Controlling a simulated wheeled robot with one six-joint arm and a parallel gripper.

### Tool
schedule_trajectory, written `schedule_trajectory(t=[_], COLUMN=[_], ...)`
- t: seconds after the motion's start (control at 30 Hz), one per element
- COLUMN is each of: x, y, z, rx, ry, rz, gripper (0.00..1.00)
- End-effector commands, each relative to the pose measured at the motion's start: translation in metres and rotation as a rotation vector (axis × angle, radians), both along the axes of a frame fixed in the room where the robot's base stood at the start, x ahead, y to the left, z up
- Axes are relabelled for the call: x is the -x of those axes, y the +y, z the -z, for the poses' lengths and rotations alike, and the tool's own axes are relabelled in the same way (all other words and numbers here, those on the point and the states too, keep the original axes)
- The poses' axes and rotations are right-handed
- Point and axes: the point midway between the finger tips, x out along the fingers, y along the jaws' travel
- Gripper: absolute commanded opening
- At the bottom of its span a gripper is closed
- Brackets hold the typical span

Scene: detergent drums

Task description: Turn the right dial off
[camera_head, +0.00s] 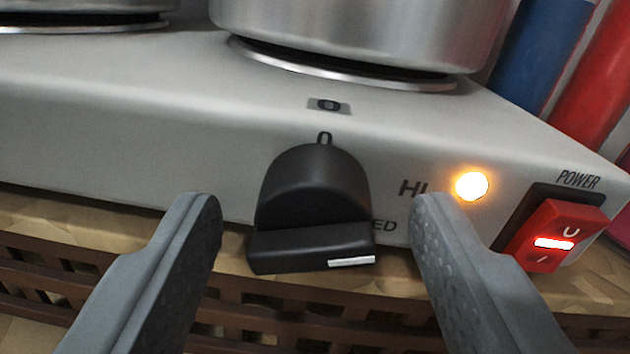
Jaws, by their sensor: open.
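The right dial (313,195) is a black knob on the sloping front of a grey hot plate. Its raised grip bar lies roughly crosswise, and a white mark shows at the bar's right end. A "0" is printed above the dial and "HI" to its right; a partly hidden label ending in "ED" sits at its lower right. My gripper (318,208) is open, one finger on each side of the dial, with visible gaps and nothing held. An orange indicator light (471,186) glows to the right of the dial.
A red power switch (548,238) sits at the right end of the panel, near my right finger. A metal pot (360,35) stands on the burner behind the dial. Blue (542,50) and red (595,85) cylinders stand at the back right. A slatted wooden edge (100,285) runs below.

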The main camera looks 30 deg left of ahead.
Motion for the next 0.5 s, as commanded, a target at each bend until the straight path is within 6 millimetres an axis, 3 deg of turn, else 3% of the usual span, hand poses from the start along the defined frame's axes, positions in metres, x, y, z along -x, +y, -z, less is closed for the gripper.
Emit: schedule_trajectory(t=[0.37,0.5], x=[-0.0037,-0.0037], y=[0.0027,0.0026], z=[0.0001,0.0002], rx=[-0.001,-0.001], ry=[0.001,0.001], rz=[0.000,0.000], gripper=[0.55,0.28])
